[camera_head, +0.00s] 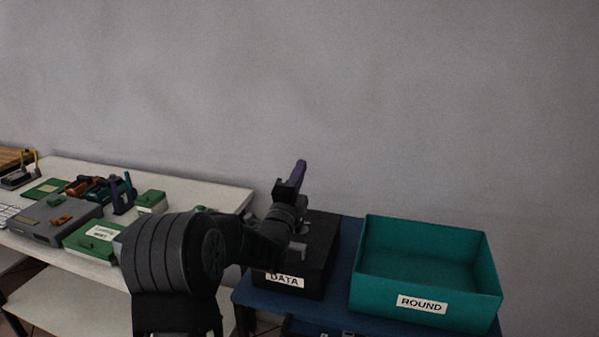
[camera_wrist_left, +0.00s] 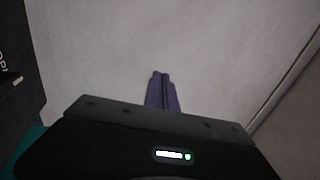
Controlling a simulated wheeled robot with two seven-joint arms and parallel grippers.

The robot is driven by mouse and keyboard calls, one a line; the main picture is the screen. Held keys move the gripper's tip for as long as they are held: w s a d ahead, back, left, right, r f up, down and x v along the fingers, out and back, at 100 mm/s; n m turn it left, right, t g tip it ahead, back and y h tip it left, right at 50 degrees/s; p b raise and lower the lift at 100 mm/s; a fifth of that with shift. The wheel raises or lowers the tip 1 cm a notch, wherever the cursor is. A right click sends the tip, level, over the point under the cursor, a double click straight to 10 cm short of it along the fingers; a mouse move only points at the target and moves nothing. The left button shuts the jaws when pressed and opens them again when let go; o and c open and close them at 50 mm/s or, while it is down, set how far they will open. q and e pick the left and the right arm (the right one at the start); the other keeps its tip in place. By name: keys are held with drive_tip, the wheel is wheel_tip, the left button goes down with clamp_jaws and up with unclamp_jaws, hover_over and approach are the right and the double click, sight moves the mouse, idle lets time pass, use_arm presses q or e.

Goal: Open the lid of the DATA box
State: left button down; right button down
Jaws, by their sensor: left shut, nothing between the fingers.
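The black DATA box (camera_head: 322,250) stands on the blue table, its white DATA label on the front. Its top looks flat and closed, but my left arm covers much of it. A small grey piece (camera_head: 297,250) shows near the front of the top; I cannot tell whether it is a lid handle. My left gripper (camera_head: 300,168) is above the back of the box and points up, its purple fingers together and empty. The shut fingers also show in the left wrist view (camera_wrist_left: 162,90) against the wall. My right gripper is not in view.
An open teal ROUND bin (camera_head: 427,285) stands right of the box on the blue table (camera_head: 345,290). On the left, a white table (camera_head: 70,170) holds a grey device (camera_head: 55,220), a green labelled box (camera_head: 88,240) and several small parts. The grey wall is behind.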

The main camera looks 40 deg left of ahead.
use_arm(q)
drive_tip(key=shift+s, duration=0.1)
idle(0.7)
drive_tip(key=b+v, duration=0.1)
drive_tip(key=v, duration=0.6)
drive_tip(key=shift+s+f+b, duration=0.2)
drive_tip(key=shift+s+b, duration=0.1)
drive_tip(key=shift+b, duration=0.05)
drive_tip(key=shift+d, duration=0.1)
